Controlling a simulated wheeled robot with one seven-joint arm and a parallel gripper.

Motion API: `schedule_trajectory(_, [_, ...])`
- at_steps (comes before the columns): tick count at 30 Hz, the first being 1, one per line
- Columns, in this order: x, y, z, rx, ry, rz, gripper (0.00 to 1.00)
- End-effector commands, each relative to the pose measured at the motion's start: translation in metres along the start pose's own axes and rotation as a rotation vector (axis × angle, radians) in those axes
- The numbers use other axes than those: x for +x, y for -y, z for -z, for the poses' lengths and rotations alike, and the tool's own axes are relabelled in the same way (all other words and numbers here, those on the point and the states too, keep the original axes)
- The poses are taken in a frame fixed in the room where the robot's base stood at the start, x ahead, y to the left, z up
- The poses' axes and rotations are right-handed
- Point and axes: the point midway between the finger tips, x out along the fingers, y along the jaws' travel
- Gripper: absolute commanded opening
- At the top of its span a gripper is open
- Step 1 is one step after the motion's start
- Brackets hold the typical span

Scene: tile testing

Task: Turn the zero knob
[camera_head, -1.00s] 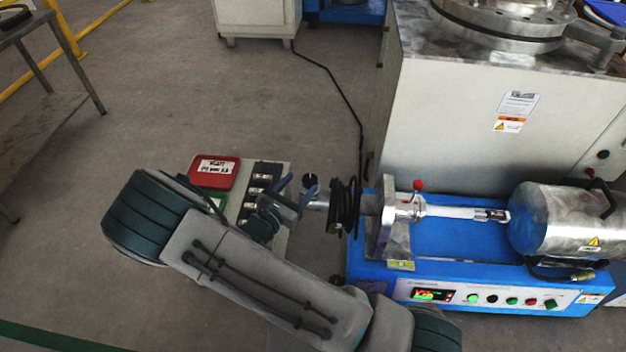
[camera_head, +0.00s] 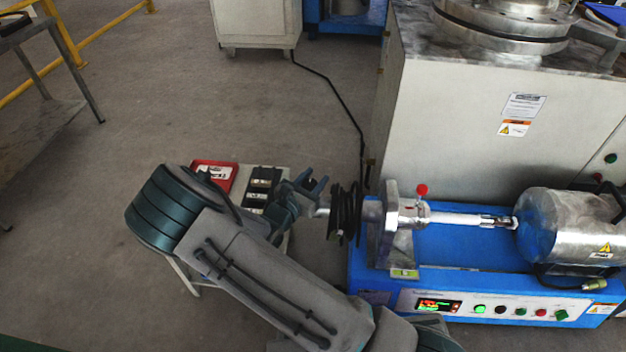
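The blue test machine (camera_head: 450,285) stands at the right with a control panel on its front. The panel has a lit display (camera_head: 438,306) and a row of small round controls, among them a black one (camera_head: 500,309). I cannot read the labels, so I cannot tell which control is the zero knob. My gripper (camera_head: 316,182) is left of the machine, by the left end of its metal shaft and the black coil (camera_head: 345,213). Its two fingers look spread apart with nothing seen between them. My gripper and wrist hide part of the shaft end.
A small table with a red tray (camera_head: 221,171) and a dark holder (camera_head: 262,183) stands behind my arm. A large pale cabinet (camera_head: 480,110) stands behind the machine. A red ball-topped lever (camera_head: 422,190) rises from the machine. Open floor lies at the left.

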Motion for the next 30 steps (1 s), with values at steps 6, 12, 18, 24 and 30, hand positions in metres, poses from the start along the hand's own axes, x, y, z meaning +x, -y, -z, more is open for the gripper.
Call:
schedule_trajectory(6, [-0.0002, 0.0000, 0.0000, 0.000, 0.000, -0.001, 0.14])
schedule_trajectory(12, [-0.0003, -0.0001, -0.0011, -0.002, -0.001, -0.030, 0.15])
schedule_trajectory(18, [-0.0004, -0.0011, -0.0032, -0.005, -0.004, -0.125, 0.15])
schedule_trajectory(24, [-0.0010, -0.0034, -0.0047, -0.007, -0.009, -0.288, 0.15])
schedule_trajectory(30, [-0.0020, -0.0061, -0.0055, -0.006, -0.013, -0.477, 0.15])
